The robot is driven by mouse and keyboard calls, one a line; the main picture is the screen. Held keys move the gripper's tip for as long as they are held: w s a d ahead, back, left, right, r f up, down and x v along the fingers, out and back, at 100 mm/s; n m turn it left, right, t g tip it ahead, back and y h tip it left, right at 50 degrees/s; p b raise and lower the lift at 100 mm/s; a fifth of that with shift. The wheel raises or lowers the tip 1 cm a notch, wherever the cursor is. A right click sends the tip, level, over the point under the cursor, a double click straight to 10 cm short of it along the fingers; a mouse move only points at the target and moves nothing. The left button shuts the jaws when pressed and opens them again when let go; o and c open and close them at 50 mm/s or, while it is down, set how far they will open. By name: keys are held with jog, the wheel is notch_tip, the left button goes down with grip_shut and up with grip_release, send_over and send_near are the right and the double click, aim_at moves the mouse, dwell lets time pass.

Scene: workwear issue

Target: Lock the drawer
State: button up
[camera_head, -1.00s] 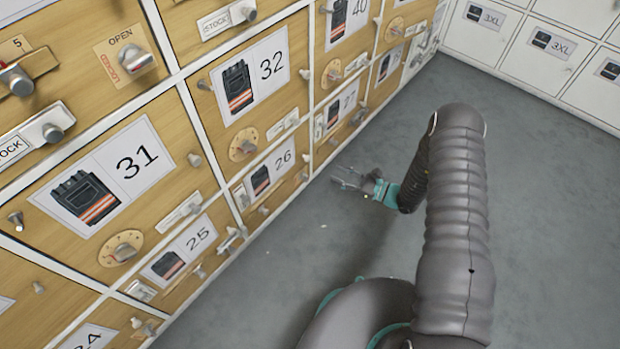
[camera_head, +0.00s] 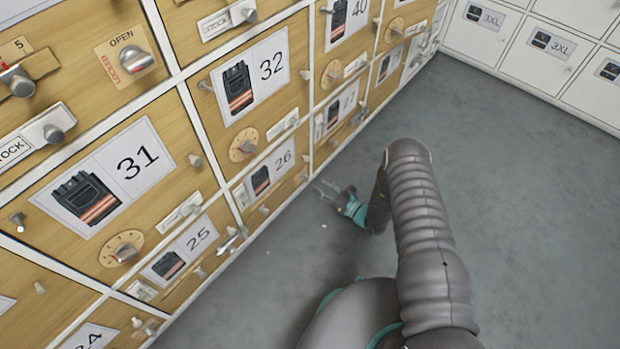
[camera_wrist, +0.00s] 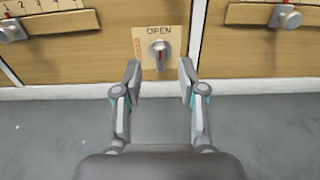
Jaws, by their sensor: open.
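In the wrist view, a drawer front carries a small tan plate (camera_wrist: 149,34) marked OPEN at the top, with red lettering down its left side. A round silver knob (camera_wrist: 159,52) with a red mark sits on the plate, the mark standing about upright below OPEN. My gripper (camera_wrist: 160,72) is open, its two fingers apart on either side below the knob, with nothing between them. It seems short of the knob. In the head view my gripper (camera_head: 326,190) is low beside the drawer wall, near drawer 26 (camera_head: 268,175); which drawer it faces is unclear there.
In the wrist view, slider plates with knobs sit at the left (camera_wrist: 50,22) and right (camera_wrist: 285,15). White lockers (camera_head: 540,48) stand at the back. The grey floor (camera_head: 530,200) is clear.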

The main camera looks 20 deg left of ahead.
aim_at(308, 177)
jog(key=x, duration=0.6)
grip_shut()
